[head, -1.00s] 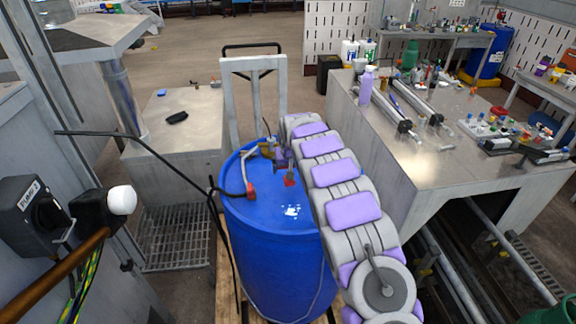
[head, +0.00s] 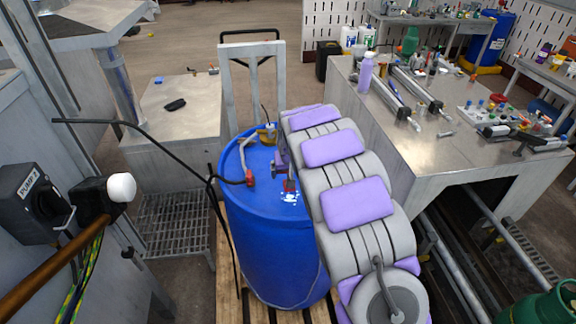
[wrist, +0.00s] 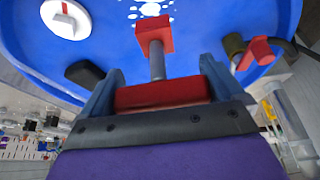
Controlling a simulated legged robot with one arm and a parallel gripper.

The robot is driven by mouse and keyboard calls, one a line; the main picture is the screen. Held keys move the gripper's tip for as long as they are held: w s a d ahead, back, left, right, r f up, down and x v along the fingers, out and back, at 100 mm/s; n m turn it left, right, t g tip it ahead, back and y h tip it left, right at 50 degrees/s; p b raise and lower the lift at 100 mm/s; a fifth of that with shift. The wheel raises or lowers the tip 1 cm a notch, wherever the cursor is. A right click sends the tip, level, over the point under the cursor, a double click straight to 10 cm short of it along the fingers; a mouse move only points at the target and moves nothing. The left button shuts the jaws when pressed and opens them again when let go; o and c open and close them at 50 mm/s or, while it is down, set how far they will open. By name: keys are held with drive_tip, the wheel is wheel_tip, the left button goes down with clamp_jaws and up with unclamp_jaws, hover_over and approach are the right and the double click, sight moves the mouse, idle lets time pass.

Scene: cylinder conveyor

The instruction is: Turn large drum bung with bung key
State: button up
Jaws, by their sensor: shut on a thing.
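A blue drum (head: 275,245) stands upright on a wooden pallet. My gripper (wrist: 160,92) is shut on the red handle of the bung key (wrist: 157,58), whose grey shaft ends in a red block above the blue drum top (wrist: 205,30). The key also shows in the head view as a small red piece (head: 291,187) over the drum's right side. A white round cap with a red mark (wrist: 65,18) and a black piece (wrist: 85,73) lie on the drum top, apart from the key. I cannot tell which is the large bung.
A red-handled fitting (head: 249,177) with a black hose sits at the drum's left. A metal table (head: 470,150) with tools stands close on the right, a grey block (head: 185,125) at the back left. A pump switch box (head: 35,200) is at the left.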

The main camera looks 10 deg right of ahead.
drive_tip(key=shift+s+a+r, duration=0.1)
drive_tip(key=shift+s+r, duration=0.05)
drive_tip(key=shift+s, duration=0.6)
drive_tip(key=shift+s+a+r, duration=0.1)
drive_tip(key=shift+s, duration=0.65)
drive_tip(key=d+n, duration=0.1)
drive_tip(key=d+r+n+y, duration=0.1)
drive_tip(key=n, duration=0.1)
drive_tip(key=shift+w+d+r+p, duration=0.1)
drive_tip(key=shift+w+p, duration=0.2)
drive_tip(key=shift+w, duration=0.1)
drive_tip(key=d+r+n+g+y+p, duration=0.1)
drive_tip(key=d+r+n+y, duration=0.1)
drive_tip(key=d+n, duration=0.5)
drive_tip(key=shift+d+r+n+g+y, duration=0.3)
drive_tip(key=shift+d+r, duration=0.1)
drive_tip(key=shift+d, duration=1)
drive_tip(key=shift+f+b, duration=0.1)
drive_tip(key=shift+b, duration=0.45)
drive_tip(key=shift+f+b, duration=1.5)
drive_tip(key=shift+f, duration=1.15)
drive_tip(key=shift+b, duration=1.55)
drive_tip(key=shift+f, duration=0.45)
